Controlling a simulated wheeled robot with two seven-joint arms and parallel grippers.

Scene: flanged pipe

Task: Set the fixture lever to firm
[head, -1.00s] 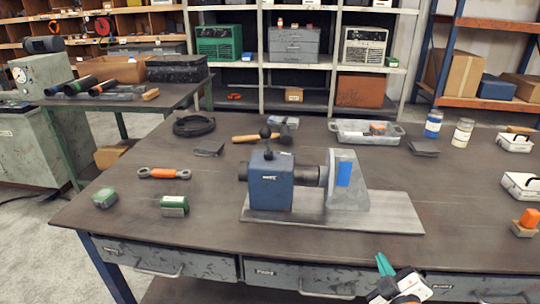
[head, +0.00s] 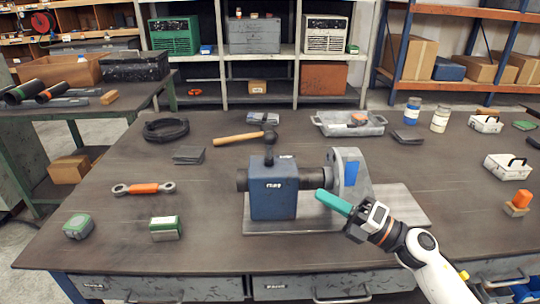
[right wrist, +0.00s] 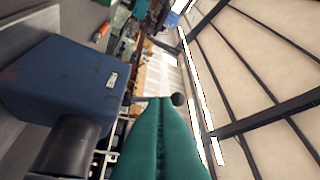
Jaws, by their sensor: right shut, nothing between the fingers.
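The fixture is a blue block (head: 273,195) with a small front label, on a grey base plate (head: 405,205). A dark lever with a black ball knob (head: 270,136) stands nearly upright from its top. My right gripper (head: 322,197) has teal fingers, shut and empty, in front of the pipe and right of the block, below knob height. In the right wrist view the shut fingers (right wrist: 158,102) point toward the lever knob (right wrist: 178,99), with the blue block (right wrist: 65,85) at left. My left gripper is out of view.
A grey flange bracket (head: 350,172) with a blue patch stands right of the block, close to my right gripper. A hammer (head: 238,138) lies behind the lever. A wrench with an orange handle (head: 145,188) and green boxes (head: 166,228) lie left. The front-left table top is mostly free.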

